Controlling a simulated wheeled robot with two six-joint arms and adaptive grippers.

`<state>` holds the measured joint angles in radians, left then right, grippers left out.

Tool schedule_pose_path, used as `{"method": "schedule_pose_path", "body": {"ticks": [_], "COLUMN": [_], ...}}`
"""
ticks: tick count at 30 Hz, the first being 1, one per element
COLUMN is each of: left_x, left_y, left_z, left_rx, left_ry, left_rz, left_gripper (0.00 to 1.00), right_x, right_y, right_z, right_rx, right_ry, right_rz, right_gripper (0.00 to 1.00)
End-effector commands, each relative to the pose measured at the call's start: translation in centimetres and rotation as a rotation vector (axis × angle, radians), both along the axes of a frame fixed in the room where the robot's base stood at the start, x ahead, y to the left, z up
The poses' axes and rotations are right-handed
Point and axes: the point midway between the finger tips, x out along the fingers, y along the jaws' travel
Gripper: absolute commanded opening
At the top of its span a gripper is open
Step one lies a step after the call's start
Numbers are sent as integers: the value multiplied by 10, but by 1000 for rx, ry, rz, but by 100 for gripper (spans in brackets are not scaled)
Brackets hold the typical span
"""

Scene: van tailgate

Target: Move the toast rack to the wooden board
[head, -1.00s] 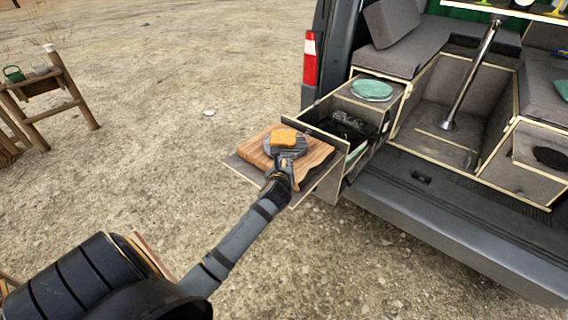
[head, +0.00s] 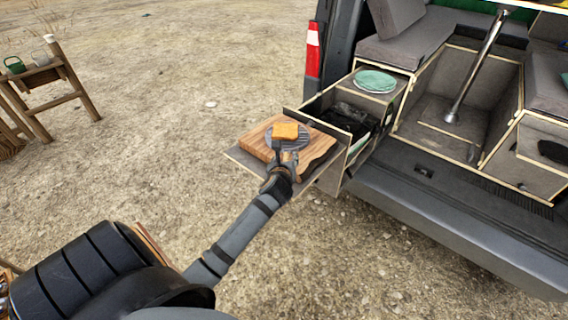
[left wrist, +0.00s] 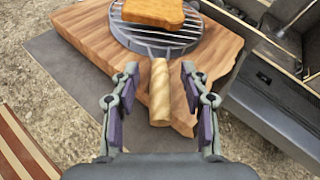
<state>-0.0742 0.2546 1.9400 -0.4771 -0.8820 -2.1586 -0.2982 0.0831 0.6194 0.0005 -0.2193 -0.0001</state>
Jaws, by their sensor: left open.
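The toast rack (head: 294,143) is a round dark wire grill with a wooden handle, and a slice of toast (head: 285,131) lies on it. It rests on the wooden board (head: 255,138), which sits on a pull-out shelf at the van's rear. In the left wrist view the rack (left wrist: 184,40) lies flat on the board (left wrist: 85,32), its handle (left wrist: 159,92) pointing toward me. My left gripper (head: 285,158) is open. In the left wrist view its fingers (left wrist: 160,100) stand on either side of the handle, with gaps on both sides. My right gripper is not in view.
An open drawer (head: 312,108) with dark contents adjoins the shelf. A green round item (head: 375,80) lies on the cabinet above it. The van's bumper (head: 450,215) is to the right. A wooden stand (head: 50,90) is at far left. Open ground lies between.

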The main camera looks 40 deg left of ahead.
Motion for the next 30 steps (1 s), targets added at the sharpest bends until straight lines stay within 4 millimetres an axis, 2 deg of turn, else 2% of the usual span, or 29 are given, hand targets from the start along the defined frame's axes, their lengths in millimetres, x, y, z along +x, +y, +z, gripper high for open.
{"method": "schedule_pose_path", "body": {"ticks": [6,13,18,30], "left_x": [-44,-78,-87,-87], "left_y": [-24,-44,-47,-47], "left_z": [19,35,40,40], "left_rx": [-5,-4,-1,1], "left_ry": [0,-2,-2,-2], "left_rz": [0,-1,1,-1], "left_gripper": [46,46,46,46], "right_x": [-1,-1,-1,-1], "right_y": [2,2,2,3], "right_z": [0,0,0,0], "right_rx": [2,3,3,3], "right_ry": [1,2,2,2], "right_rz": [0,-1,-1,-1], "right_gripper": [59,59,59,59]}}
